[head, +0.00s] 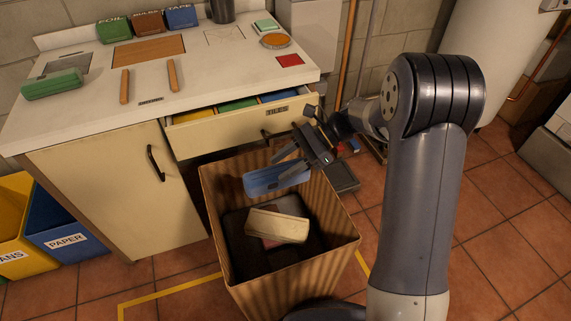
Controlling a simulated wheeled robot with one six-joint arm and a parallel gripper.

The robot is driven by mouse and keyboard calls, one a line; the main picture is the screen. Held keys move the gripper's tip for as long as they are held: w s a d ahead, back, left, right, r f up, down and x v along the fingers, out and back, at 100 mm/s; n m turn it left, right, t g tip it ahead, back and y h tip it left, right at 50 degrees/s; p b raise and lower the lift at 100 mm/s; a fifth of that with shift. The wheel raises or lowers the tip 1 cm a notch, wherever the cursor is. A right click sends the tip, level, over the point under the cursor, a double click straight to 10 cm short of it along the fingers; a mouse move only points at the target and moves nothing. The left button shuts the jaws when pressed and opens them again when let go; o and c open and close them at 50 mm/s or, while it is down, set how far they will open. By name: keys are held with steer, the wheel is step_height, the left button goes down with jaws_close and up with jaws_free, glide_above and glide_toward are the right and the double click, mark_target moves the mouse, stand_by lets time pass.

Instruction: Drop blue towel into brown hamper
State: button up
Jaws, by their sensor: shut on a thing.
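The blue towel (262,183) is a folded bundle held by my gripper (289,162). My gripper reaches in from the right, and its fingers are shut on the towel's upper right part. The towel appears over the opening of the brown hamper (300,282), near its back side; its exact height against the rim is hard to tell. The hamper is a ribbed, open-topped square bin on the floor. Inside it lie a cream folded cloth (277,226) and something dark underneath, with a bit of red showing.
A cream cabinet (118,192) with a partly open drawer (240,130) labelled TILES stands behind the hamper. The worktop holds a green item (52,84), wooden handles and small boxes. Yellow and blue bins (62,232) stand at the left. A yellow line marks the tiled floor around the hamper.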

steer(key=shift+f+b, duration=2.3)
steer(key=shift+f, duration=0.1)
steer(key=o, duration=1.1)
steer(key=p+v, duration=0.2)
steer(key=v, duration=0.9)
steer(key=shift+p, duration=0.4)
steer(key=shift+s+a, duration=0.1)
